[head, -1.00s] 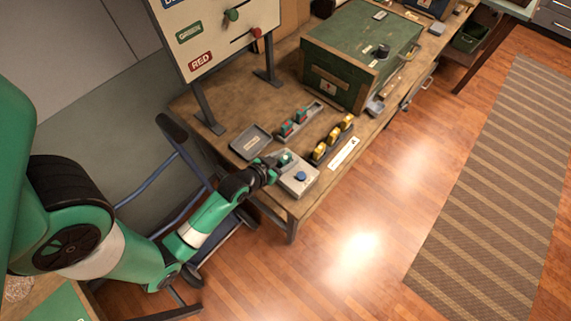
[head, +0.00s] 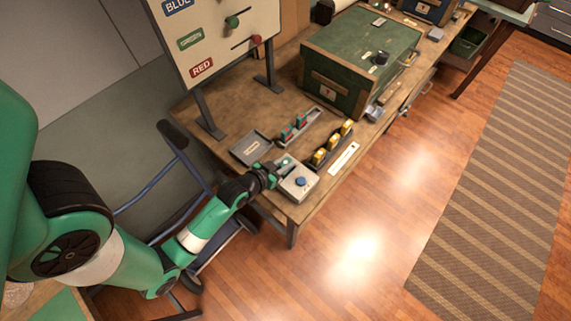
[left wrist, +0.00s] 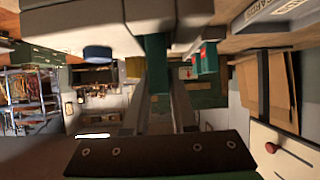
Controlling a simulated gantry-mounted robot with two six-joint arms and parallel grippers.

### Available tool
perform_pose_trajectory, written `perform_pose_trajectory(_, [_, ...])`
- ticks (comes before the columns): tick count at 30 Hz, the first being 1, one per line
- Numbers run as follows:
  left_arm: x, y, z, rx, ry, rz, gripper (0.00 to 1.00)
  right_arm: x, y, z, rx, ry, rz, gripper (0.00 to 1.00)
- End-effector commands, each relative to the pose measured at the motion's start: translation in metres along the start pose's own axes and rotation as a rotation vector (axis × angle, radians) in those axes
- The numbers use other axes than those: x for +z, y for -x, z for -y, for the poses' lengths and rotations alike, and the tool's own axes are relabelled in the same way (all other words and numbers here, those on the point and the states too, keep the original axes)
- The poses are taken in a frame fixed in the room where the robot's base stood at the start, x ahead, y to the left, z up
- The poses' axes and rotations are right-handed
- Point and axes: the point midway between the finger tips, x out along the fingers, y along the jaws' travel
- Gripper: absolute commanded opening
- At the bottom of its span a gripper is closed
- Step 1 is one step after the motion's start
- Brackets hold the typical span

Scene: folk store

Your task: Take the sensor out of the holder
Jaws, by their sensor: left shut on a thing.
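A grey box-shaped holder (head: 299,186) with a blue round knob sits at the table's near corner in the head view. My left gripper (head: 273,171) is at its left side. A small green piece (head: 285,161), which looks like the sensor, shows at the holder's far left. In the left wrist view, the green piece (left wrist: 156,62) stands between the two fingers of my left gripper (left wrist: 158,85), which is shut on it. Its far end meets the grey holder (left wrist: 95,22), so it appears still seated there. My right gripper is not in view.
A grey labelled tray (head: 241,153) lies behind the holder. A rack with red and green pieces (head: 301,121) and a dark rack with yellow pieces (head: 333,142) stand beyond it. A green chest (head: 345,60) and a sign board (head: 212,45) stand further back.

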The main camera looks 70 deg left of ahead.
Motion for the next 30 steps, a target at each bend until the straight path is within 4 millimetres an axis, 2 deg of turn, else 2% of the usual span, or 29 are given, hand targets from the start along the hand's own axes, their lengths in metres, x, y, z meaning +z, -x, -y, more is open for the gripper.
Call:
perform_pose_trajectory(6, [-0.031, 0.018, -0.003, 0.002, -0.002, -0.003, 0.00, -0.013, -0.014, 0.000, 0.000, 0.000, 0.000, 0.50])
perform_pose_trajectory(8, [-0.039, 0.029, -0.014, 0.007, -0.006, -0.002, 0.00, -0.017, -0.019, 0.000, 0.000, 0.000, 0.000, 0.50])
perform_pose_trajectory(13, [-0.072, 0.074, -0.051, 0.012, -0.009, -0.005, 0.00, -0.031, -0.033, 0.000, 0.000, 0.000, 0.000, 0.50])
perform_pose_trajectory(14, [-0.067, 0.077, -0.059, 0.014, -0.011, -0.001, 0.00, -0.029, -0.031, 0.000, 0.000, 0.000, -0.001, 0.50])
perform_pose_trajectory(18, [-0.073, 0.102, -0.087, 0.012, -0.009, -0.003, 0.00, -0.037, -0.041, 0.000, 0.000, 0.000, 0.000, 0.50])
perform_pose_trajectory(19, [-0.081, 0.110, -0.091, 0.008, -0.010, 0.004, 0.00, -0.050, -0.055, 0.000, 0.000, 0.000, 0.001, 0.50])
perform_pose_trajectory(21, [-0.082, 0.118, -0.100, 0.007, -0.011, 0.004, 0.00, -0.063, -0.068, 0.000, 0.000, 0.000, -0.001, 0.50])
perform_pose_trajectory(25, [-0.080, 0.124, -0.110, 0.001, -0.006, 0.004, 0.00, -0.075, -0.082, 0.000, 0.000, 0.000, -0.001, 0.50])
perform_pose_trajectory(30, [-0.077, 0.127, -0.117, 0.000, -0.003, -0.001, 0.00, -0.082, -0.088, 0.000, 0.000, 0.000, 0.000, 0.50])
